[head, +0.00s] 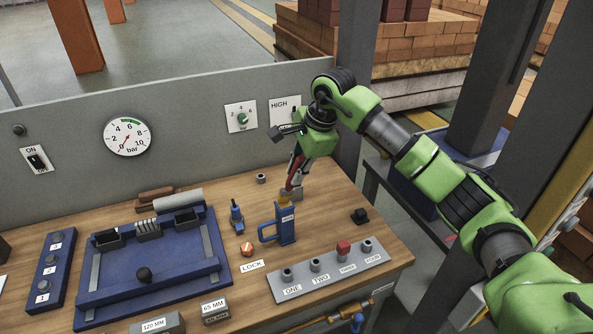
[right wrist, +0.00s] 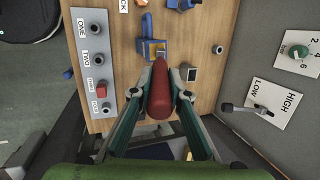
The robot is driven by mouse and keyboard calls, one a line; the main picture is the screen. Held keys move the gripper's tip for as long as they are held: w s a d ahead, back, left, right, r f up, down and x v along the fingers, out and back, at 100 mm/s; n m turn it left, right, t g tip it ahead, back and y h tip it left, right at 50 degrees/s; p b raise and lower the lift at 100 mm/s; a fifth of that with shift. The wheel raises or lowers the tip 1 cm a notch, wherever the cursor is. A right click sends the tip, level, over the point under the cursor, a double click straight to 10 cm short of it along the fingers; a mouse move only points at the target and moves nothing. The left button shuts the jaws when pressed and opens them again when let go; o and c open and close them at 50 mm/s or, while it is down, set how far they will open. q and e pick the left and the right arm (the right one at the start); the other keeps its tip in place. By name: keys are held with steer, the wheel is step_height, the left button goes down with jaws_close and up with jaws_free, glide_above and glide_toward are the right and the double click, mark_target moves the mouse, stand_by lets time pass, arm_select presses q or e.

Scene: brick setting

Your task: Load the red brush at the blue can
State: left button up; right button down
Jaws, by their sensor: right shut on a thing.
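The red brush (head: 294,181) is held in my right gripper (head: 299,163), with its lower end pointing down at the top of the blue can (head: 286,226). The can stands upright on the bench, its handle to the left. In the right wrist view, the red brush (right wrist: 160,90) lies between the two fingers of my right gripper (right wrist: 160,97), and the blue can (right wrist: 152,48) is just beyond its far end. A yellowish patch shows where brush and can meet; I cannot tell whether the brush tip is inside. My left gripper is out of view.
A row of posts labelled ONE to FOUR (head: 330,273) is in front of the can, with a red block on one. A blue tray fixture (head: 150,290) is at left. A small blue tool (head: 236,217) and an orange knob (head: 247,249) are near the can. A grey panel rises behind.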

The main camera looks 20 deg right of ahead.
mark_target(296, 159)
steer(key=shift+w+r+p, duration=0.1)
steer(key=shift+r+p, duration=0.5)
steer(key=shift+r, duration=0.3)
steer(key=shift+r+p, duration=1.25)
steer(key=shift+r, duration=1.3)
